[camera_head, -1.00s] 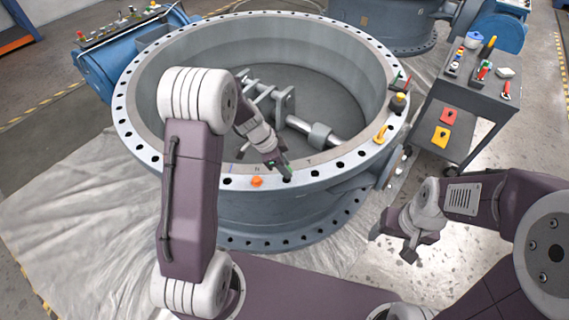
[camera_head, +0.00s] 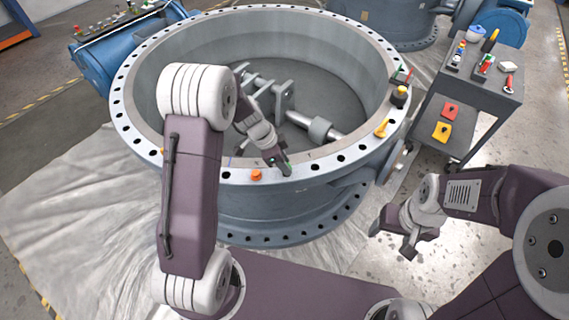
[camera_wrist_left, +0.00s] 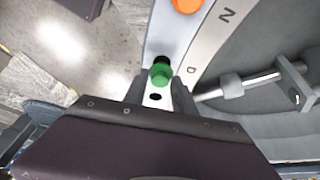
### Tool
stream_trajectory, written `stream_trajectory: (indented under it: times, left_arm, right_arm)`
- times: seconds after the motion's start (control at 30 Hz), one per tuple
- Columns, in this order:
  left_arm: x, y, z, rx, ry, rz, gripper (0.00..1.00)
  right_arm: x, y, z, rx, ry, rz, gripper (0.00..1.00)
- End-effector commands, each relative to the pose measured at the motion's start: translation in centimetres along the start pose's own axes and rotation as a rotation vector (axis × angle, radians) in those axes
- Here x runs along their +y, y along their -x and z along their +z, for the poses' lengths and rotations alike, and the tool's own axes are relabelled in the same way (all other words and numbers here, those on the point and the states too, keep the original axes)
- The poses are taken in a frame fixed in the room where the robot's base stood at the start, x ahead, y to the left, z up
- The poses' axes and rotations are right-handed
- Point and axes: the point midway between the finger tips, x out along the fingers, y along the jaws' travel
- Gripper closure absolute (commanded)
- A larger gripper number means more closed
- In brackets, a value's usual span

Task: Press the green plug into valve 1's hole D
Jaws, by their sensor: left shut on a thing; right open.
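Valve 1 is the large grey ring whose flange (camera_head: 215,174) has a row of holes. My left gripper (camera_head: 283,167) is over the near flange, right of an orange plug (camera_head: 256,175). It is shut on the green plug (camera_wrist_left: 160,74), which shows as a small green spot in the head view (camera_head: 290,166). In the left wrist view, a dark hole (camera_wrist_left: 165,60) lies beside the plug's head, level with the letter D. I cannot tell whether the plug's tip is in it. My right gripper (camera_head: 400,236) is open and empty, right of the valve.
A yellow plug (camera_head: 382,128) and a black-and-yellow knob (camera_head: 399,93) are on the flange's right side. A grey cart (camera_head: 470,95) with tools, a red pad and a yellow pad stands at the right. A plastic sheet (camera_head: 80,190) covers the floor at left.

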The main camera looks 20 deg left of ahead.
Motion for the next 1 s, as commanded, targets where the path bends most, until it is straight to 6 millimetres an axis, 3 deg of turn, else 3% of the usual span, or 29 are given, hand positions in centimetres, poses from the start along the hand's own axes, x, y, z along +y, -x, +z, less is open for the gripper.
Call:
stream_trajectory:
  times: [1.0]
  left_arm:
    - [0.04, -0.06, 0.02, 0.0, 0.0, 0.001, 1.0]
  right_arm:
    - [0.02, -0.87, 0.09, 0.0, 0.0, 0.0, 0.3]
